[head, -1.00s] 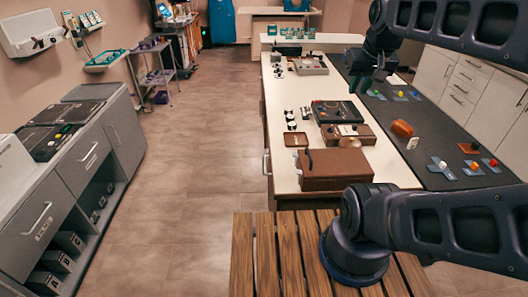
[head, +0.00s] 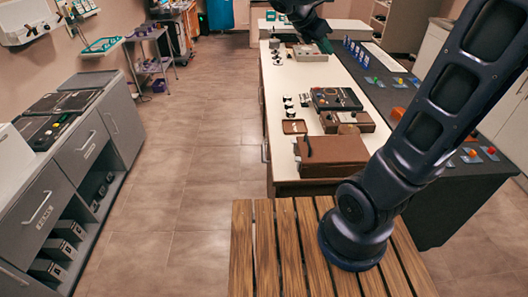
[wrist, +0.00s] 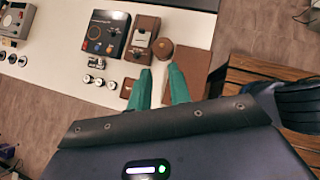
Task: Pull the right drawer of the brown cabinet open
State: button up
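The brown wooden body under the white-topped island (head: 268,178) shows on its left side, with a pale handle (head: 265,152) near the front corner; most of that face is seen edge-on. I cannot tell its separate drawers. A closed brown box (head: 335,149) with a black piece on its left side lies on the near end of the top, and also shows in the wrist view (wrist: 199,68). My gripper (head: 325,46) is over the far part of the island. In the wrist view its two green fingers (wrist: 160,80) are apart with nothing between them.
On the white top (head: 284,150) stand a black control box (head: 336,98), a brown tray (head: 293,126) and several small knobs. A grey cabinet (head: 75,165) with drawers lines the left wall. The floor between (head: 185,165) is clear.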

jog(key=w+a+n+t+h, duration=0.2)
jog(key=w+a+n+t, duration=0.25)
jog(key=a+n, duration=0.65)
jog(key=w+a+n+t+h, duration=0.1)
jog(key=w+a+n+t, duration=0.4)
jog(key=a+n, duration=0.65)
jog(key=m+g, duration=0.1)
jog(key=m, duration=0.1)
send_near(264, 150)
jog(key=x, duration=1)
jog(key=shift+w+f, duration=0.2)
jog(key=shift+f, duration=0.1)
grip_shut()
